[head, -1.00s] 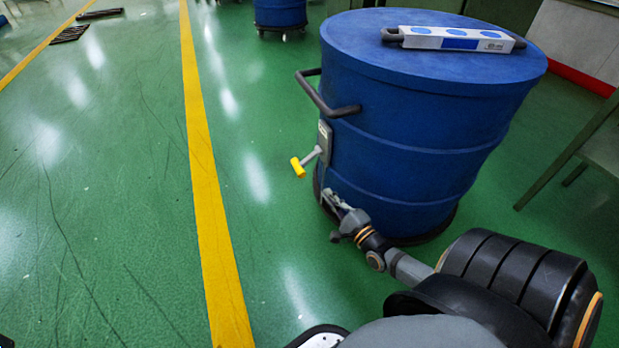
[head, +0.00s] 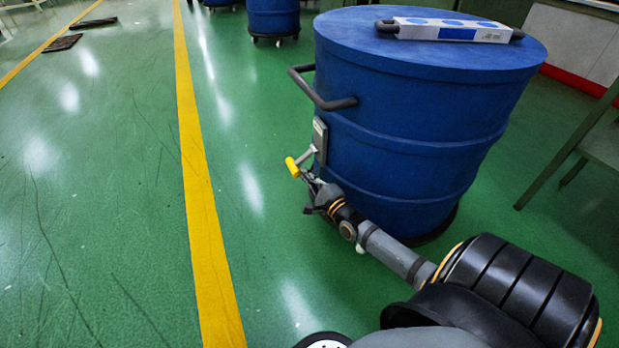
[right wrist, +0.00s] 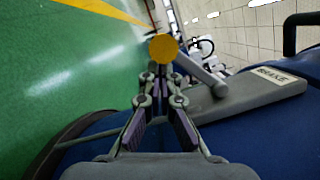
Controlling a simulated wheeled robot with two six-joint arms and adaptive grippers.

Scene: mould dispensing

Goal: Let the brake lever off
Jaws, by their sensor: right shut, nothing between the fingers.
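The brake lever has a yellow knob (head: 292,167) on a short grey arm, fixed to a grey plate (head: 319,141) on the side of a big blue drum (head: 400,165). In the right wrist view the yellow knob (right wrist: 163,48) shows just beyond my fingertips, with the plate marked "BRAKE" (right wrist: 252,92) to the right. My right gripper (head: 310,182) is shut and empty, its tips just below and close to the knob. I cannot tell whether they touch it. My left gripper is not in view.
A dark handle (head: 322,92) juts from the drum above the lever. A white and blue bar (head: 450,29) lies on the drum's lid. More blue drums (head: 273,18) stand behind. A green-legged table (head: 585,140) is at the right.

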